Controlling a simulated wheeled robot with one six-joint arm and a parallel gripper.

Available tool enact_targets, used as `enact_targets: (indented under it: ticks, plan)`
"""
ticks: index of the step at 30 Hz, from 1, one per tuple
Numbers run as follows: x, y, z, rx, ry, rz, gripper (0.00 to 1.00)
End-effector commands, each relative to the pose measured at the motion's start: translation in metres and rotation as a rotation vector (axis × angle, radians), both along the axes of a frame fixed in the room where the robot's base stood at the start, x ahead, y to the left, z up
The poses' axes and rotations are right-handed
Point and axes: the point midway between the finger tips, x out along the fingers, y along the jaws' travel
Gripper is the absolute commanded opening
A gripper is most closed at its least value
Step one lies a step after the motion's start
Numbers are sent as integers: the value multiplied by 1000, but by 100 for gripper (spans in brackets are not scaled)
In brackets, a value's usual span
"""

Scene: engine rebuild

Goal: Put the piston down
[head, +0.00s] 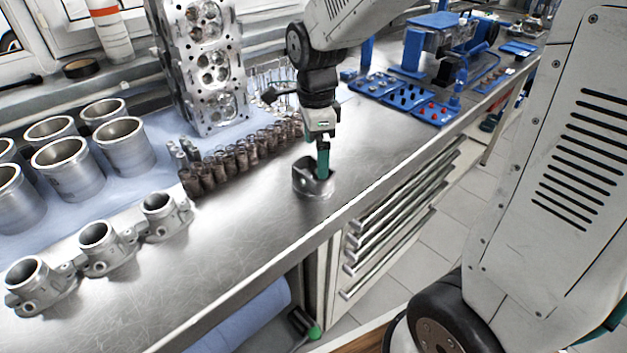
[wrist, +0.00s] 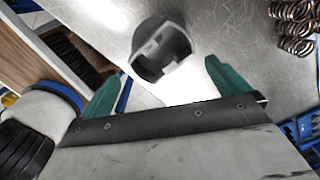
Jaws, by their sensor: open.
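The piston (head: 313,180) is a grey metal cup standing on the steel workbench (head: 250,228), near its front edge. It also shows in the wrist view (wrist: 161,50), just beyond the fingertips and between their lines. My gripper (head: 322,160) is right at the piston in the head view, with a green finger in front of its upper part. In the wrist view, the two green fingers of my gripper (wrist: 163,82) are spread wide apart with nothing between them. Whether a finger touches the piston, I cannot tell.
A row of dark springs (head: 240,158) stands behind and left of the piston. Several cylinder liners (head: 70,168) and three throttle-like castings (head: 97,245) are at the left. A cylinder head (head: 205,70) stands at the back. Blue trays (head: 405,98) lie to the right. Bare bench lies around the piston's front and right.

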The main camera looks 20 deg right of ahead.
Motion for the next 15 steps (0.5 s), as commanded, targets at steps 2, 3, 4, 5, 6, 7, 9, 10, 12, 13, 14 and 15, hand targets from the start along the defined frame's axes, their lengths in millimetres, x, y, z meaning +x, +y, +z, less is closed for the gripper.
enact_targets:
  ticks: [2,3,4,5,6,7,9,10,12,13,14,15]
  plan:
    - [0,0,-10,-1,5,-9,100]
    - [0,0,-14,0,4,-9,100]
    - [0,0,-18,0,4,-9,100]
    - [0,1,-21,0,4,-8,100]
    - [0,1,-25,0,4,-8,100]
    - [1,1,-29,0,4,-7,100]
    - [1,3,-38,0,5,-6,100]
    - [1,3,-43,-1,5,-6,100]
    - [2,5,-54,-1,5,-5,100]
    - [3,5,-58,-1,6,-5,100]
    - [3,5,-62,0,5,-6,100]
    - [3,5,-67,0,4,-6,100]
